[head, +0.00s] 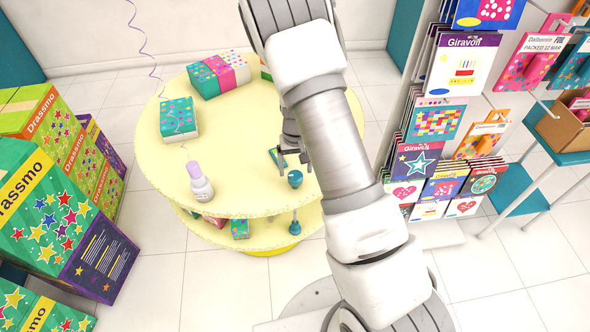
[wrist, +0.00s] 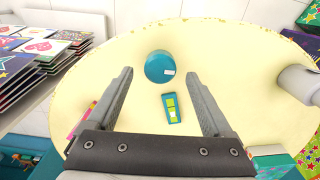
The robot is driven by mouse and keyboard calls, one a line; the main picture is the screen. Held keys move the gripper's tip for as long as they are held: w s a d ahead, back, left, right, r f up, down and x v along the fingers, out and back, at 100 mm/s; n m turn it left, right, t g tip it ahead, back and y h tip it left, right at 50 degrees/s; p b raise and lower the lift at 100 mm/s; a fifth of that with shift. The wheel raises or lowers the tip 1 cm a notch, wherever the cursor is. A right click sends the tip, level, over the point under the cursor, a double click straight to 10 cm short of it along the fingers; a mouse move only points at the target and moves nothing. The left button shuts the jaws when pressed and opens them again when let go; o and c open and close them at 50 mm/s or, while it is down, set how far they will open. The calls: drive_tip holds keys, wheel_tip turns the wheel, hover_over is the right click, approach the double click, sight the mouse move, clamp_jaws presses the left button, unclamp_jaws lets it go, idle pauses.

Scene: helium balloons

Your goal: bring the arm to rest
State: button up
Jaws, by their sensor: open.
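My gripper (head: 292,158) is over the right part of the round yellow table (head: 240,185) in the head view, partly hidden by my arm. In the wrist view my gripper (wrist: 160,76) has its two dark fingers wide apart with nothing held between them. Beyond and below the fingers, a round teal object (wrist: 159,66) and a small teal item with a green and yellow label (wrist: 171,114) are on the tabletop. The teal object also shows beside the gripper in the head view (head: 295,179). The gap between fingers and tabletop is hard to judge.
A lilac-capped bottle (head: 199,182) stands near the table's front left edge. A teal box (head: 178,118) and a striped gift box (head: 218,75) sit further back. A card rack (head: 440,130) stands close on the right, and stacked cartons (head: 60,200) stand left. Tiled floor is clear in front.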

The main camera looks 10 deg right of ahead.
drive_tip(key=shift+r, duration=0.75)
drive_tip(key=s+a+r+t+y, duration=0.1)
drive_tip(key=s+r, duration=0.3)
drive_tip(key=r, duration=0.8)
drive_tip(key=s+a+r+t+y, duration=0.1)
drive_tip(key=s+r+t, duration=0.15)
drive_tip(key=r, duration=0.85)
drive_tip(key=s+d+r+t+h, duration=0.1)
drive_tip(key=s+r, duration=0.4)
drive_tip(key=s, duration=0.4)
drive_tip(key=s+r+n+t+h, duration=0.1)
drive_tip(key=s+r, duration=0.5)
drive_tip(key=s, duration=0.3)
drive_tip(key=shift+d, duration=0.4)
drive_tip(key=shift+w+f, duration=0.1)
drive_tip(key=shift+w, duration=0.05)
